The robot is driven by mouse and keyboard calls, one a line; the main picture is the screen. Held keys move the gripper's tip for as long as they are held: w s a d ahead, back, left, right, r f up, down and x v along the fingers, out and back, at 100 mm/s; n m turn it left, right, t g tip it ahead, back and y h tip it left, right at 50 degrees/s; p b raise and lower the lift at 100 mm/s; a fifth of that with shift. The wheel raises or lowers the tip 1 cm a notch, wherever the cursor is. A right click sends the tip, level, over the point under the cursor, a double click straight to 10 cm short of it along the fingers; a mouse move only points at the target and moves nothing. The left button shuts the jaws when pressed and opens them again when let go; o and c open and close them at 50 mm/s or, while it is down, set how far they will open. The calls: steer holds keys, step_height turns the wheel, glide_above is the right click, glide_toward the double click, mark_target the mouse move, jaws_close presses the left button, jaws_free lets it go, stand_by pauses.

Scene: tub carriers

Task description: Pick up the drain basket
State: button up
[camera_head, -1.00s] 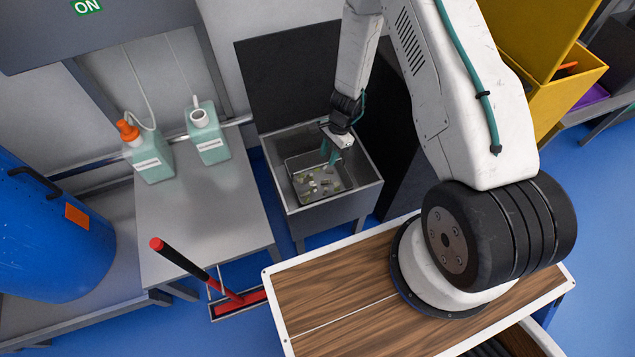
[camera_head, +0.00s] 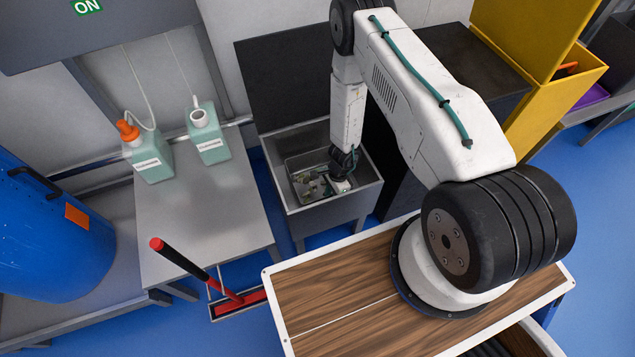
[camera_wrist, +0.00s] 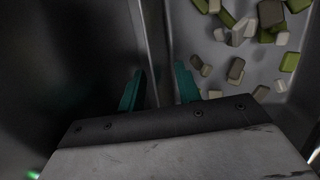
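The drain basket (camera_head: 303,162) is a grey metal container sitting inside the sink (camera_head: 371,190), with several green, beige and brown chunks (camera_head: 306,186) lying in it. In the wrist view the basket (camera_wrist: 183,35) takes up the right side, with its wall running upward between my fingers. My gripper (camera_wrist: 158,90) has two teal fingers, spread apart on either side of that wall; a gap shows, and I cannot see firm contact. In the head view my gripper (camera_head: 341,186) is low in the sink at the basket's right side, partly hidden by my wrist.
A steel table (camera_head: 205,215) with two teal bottles (camera_head: 152,160) stands left of the sink. A blue drum (camera_head: 50,235) is at far left. A red-handled squeegee (camera_head: 235,297) leans in front. A dark cabinet and a yellow bin (camera_head: 560,85) are at right.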

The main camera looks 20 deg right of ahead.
jaws_close()
stand_by(0.4)
